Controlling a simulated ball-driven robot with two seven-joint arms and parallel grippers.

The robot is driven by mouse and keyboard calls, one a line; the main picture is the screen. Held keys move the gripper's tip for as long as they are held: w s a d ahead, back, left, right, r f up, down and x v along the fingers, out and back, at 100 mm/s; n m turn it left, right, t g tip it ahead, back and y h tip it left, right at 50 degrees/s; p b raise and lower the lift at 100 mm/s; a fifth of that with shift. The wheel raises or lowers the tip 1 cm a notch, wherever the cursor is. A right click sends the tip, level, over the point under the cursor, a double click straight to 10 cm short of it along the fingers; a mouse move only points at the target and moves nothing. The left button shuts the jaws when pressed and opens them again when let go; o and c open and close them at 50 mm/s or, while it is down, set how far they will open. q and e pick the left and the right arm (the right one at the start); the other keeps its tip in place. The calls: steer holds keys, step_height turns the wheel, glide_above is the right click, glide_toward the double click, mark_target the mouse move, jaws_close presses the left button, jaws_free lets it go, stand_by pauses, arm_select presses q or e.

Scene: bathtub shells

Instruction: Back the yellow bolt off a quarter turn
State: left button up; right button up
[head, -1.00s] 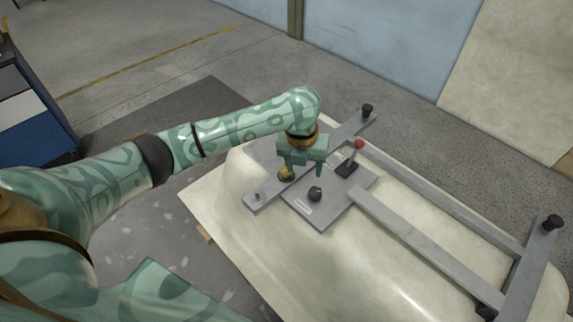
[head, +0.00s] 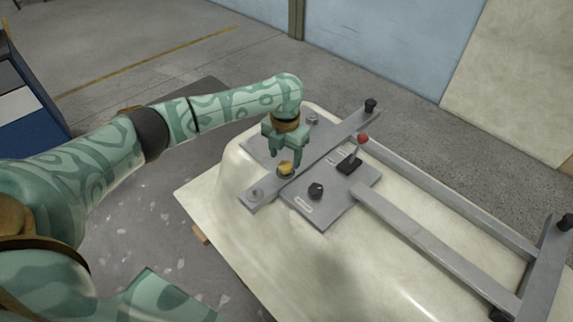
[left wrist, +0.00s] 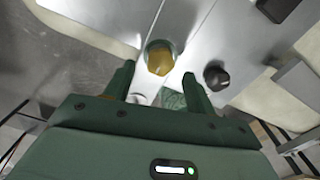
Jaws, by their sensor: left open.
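The yellow bolt (head: 286,168) stands on the grey bar of the metal frame (head: 322,148). My left gripper (head: 284,160) points down just above and behind the bolt in the head view, with its fingers apart. In the left wrist view the yellow bolt (left wrist: 160,58) lies ahead of the open fingertips (left wrist: 158,75), roughly centred between them, and nothing is held. I cannot tell whether the fingers touch it. My right gripper is out of view.
A black knob (head: 316,190) and a red-tipped lever (head: 362,140) stand on the plate beside the bolt. The frame lies on a cream tub shell (head: 270,240). Black clamp knobs (head: 371,104) rise at the frame's ends. A blue cabinet (head: 30,115) stands at the left.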

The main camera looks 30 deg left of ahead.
mark_target(285, 168)
arm_select(q)
steer(key=shift+f+b, duration=0.3)
steer(key=shift+f, duration=1.15)
